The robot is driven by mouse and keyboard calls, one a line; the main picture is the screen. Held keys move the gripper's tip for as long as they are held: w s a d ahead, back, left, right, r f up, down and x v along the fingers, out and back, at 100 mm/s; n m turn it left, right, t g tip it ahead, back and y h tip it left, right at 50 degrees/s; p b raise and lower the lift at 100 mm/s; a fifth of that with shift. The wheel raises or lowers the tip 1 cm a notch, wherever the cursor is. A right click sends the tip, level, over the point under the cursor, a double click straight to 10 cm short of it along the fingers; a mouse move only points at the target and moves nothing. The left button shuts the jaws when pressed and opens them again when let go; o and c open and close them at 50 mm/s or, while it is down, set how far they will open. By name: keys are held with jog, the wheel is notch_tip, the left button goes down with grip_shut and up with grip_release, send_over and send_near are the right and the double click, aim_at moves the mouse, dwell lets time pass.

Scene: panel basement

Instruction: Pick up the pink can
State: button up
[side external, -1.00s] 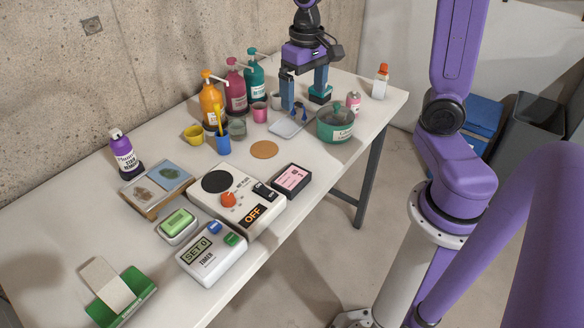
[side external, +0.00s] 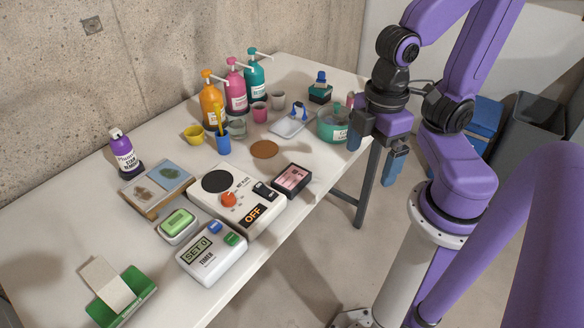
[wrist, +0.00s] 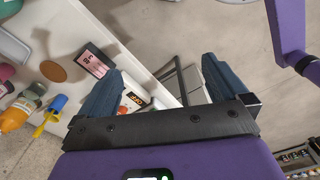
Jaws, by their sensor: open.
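The pink can (side external: 350,100) is mostly hidden in the side view. Only a thin sliver shows behind my arm, beside the green pot (side external: 333,124) at the right end of the table. I cannot make out the can in the wrist view. My gripper (side external: 375,152) points down at the table's right front edge, just right of the pot and in front of the can's place. Its blue fingers are wide apart and empty. In the wrist view the gripper (wrist: 165,72) has mostly floor and the table edge between its fingers.
A white tray (side external: 283,131) with a blue-handled item lies left of the pot. A dark box with a pink label (side external: 291,178) lies near the front edge. Pump bottles (side external: 237,90) and cups stand behind. Open floor (side external: 290,285) lies in front of the table.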

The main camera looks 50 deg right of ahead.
dwell(0.4)
jog(key=c, duration=0.4)
